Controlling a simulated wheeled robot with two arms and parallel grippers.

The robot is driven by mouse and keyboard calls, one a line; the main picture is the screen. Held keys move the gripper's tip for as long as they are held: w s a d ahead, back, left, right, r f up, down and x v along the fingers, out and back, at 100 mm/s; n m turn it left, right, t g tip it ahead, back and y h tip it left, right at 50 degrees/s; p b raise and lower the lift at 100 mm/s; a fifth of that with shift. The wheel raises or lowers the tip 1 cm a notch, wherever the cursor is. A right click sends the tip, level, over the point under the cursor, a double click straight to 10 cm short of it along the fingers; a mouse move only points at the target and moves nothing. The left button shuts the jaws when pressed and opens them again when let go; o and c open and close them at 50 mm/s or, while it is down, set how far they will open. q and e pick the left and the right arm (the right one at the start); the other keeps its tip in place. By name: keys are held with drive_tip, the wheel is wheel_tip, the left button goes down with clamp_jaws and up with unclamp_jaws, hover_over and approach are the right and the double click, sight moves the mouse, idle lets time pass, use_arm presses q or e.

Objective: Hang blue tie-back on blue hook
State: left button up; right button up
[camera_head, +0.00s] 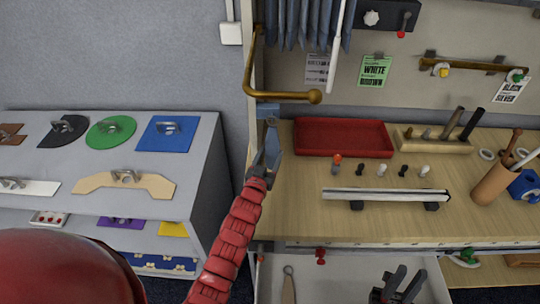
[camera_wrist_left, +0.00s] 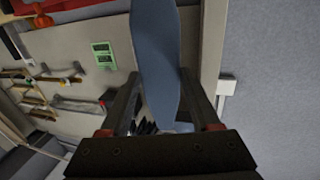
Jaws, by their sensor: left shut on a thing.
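The blue tie-back (camera_head: 268,112) is a flat grey-blue strip, upright in my left gripper (camera_head: 266,152) in the head view. It also fills the upper middle of the left wrist view (camera_wrist_left: 157,60), between the two dark fingers of the left gripper (camera_wrist_left: 160,108), which are shut on it. Its top is just under a brass hook-shaped bracket (camera_head: 285,95) beside the grey-blue curtain (camera_head: 300,25). I cannot make out a blue-coloured hook. My right gripper (camera_head: 400,285) is low at the bottom, over the drawer, its dark fingers apart and empty.
The bench has a red tray (camera_head: 343,121), small pegs, a pale rail (camera_head: 387,195) and a tool cup (camera_head: 492,184). An open drawer (camera_head: 330,280) is below. A grey shelf (camera_head: 60,165) with flat coloured pieces stands left. A white switch box (camera_head: 231,33) is on the wall.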

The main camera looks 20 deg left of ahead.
use_arm(q)
drive_tip(key=o, duration=1.4)
drive_tip(key=shift+o, duration=0.2)
drive_tip(key=shift+s, duration=0.1)
drive_tip(key=shift+s+f, duration=0.1)
drive_tip(key=shift+s, duration=0.1)
drive_tip(key=s+b, duration=0.5)
drive_tip(key=s, duration=1.1)
drive_tip(key=shift+s+d+b, duration=0.15)
drive_tip(key=shift+s+b, duration=0.25)
